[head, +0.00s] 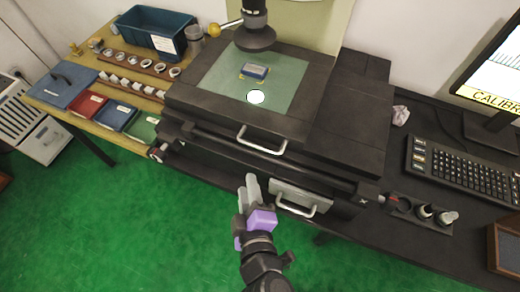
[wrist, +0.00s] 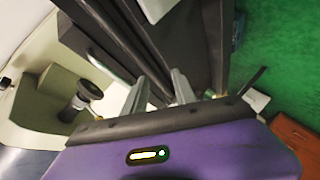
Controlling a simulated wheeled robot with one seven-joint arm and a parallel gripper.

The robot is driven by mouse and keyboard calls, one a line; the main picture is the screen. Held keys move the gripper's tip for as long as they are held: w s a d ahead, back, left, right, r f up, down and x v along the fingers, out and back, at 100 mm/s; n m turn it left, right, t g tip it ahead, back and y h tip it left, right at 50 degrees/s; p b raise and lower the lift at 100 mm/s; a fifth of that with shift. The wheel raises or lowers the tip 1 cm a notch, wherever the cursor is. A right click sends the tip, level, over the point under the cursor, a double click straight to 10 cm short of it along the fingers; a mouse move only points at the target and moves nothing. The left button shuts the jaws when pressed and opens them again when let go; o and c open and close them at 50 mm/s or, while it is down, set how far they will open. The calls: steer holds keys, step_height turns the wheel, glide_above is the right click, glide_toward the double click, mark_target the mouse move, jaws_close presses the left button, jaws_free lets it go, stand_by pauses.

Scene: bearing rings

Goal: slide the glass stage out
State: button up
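The glass stage (head: 289,95), a pale green glass plate in a wide dark frame, lies flat on the black measuring machine in the head view. A light metal bar handle (head: 262,147) stands out from its front edge. My gripper (head: 249,187), with a purple body and grey fingers, is in front of the machine, below and slightly left of this handle and apart from it. In the wrist view the two grey fingers (wrist: 160,88) are spread with an empty gap between them. A small blue block (head: 255,71) and a bright round light spot (head: 256,97) are on the glass.
A lower grey drawer with its own handle (head: 297,210) is right of my gripper. The optical head (head: 255,38) hangs over the stage. A side table at left holds rings, coloured trays and a blue bin (head: 148,34). A keyboard (head: 462,170) is at right. Green floor in front is clear.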

mark_target(263, 148)
step_height(263, 148, up, 6)
steer(key=w+t+h, duration=0.1)
steer(key=w+h, duration=0.1)
steer(key=h, duration=0.7)
steer(key=shift+m, duration=0.4)
steer(key=shift+x, duration=4)
steer(key=shift+d, duration=0.15)
jaws_close()
steer(key=shift+s+f, duration=0.1)
